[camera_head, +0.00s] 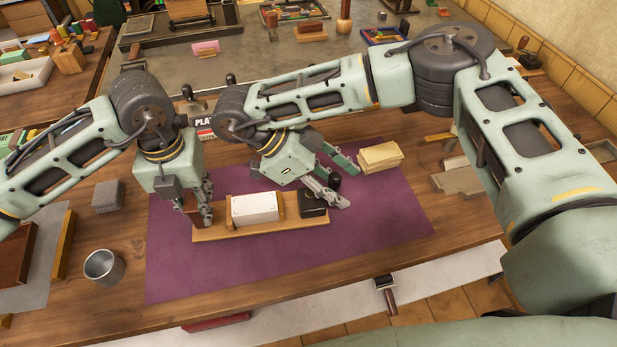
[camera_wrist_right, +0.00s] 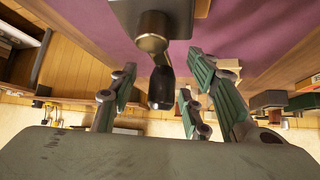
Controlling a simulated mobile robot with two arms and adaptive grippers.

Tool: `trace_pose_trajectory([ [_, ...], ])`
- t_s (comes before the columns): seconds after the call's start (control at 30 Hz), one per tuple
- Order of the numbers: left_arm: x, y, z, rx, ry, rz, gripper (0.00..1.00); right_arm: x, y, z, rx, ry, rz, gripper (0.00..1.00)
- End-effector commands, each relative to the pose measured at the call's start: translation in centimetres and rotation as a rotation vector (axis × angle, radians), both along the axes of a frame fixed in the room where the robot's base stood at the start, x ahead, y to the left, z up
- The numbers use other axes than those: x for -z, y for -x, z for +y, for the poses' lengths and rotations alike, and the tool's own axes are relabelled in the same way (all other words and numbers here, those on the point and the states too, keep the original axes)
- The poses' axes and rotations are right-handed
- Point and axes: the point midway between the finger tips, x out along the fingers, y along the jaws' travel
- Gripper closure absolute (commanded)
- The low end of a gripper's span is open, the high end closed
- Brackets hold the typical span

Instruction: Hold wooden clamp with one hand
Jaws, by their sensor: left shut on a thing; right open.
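The wooden clamp (camera_head: 262,230) lies on the purple mat. It has a long light base with a white block (camera_head: 255,208) between upright wooden pieces. A black cam (camera_head: 313,204) sits at its right end, with a dark-tipped handle (camera_wrist_right: 160,88). My left gripper (camera_head: 202,218) points down at the clamp's left end and is shut on a dark brown part there. Its fingers hide some of that part. My right gripper (camera_head: 342,182) is open above and beside the cam. In the right wrist view, the handle stands between its spread fingers (camera_wrist_right: 162,64), with gaps either side.
A metal cup (camera_head: 103,267) and a grey textured block (camera_head: 108,196) stand left of the purple mat (camera_head: 330,255). A stack of pale yellow pieces (camera_head: 380,156) is at its upper right corner. Wooden pieces (camera_head: 458,178) lie further right. The mat's front is clear.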

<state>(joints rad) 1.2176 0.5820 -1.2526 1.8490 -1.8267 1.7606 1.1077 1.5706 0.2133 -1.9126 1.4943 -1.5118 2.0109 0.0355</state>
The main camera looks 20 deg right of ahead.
Motion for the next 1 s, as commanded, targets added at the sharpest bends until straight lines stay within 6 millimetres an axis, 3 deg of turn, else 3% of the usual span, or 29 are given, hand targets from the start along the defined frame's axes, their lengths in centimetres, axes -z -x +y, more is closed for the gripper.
trace_pose_trajectory([
  [1.0, 0.0, 0.1, -0.1, 0.005, 0.003, 0.001, 1.0, -4.3, 0.0, 0.0, -0.001, -0.001, -0.002, 0.56],
])
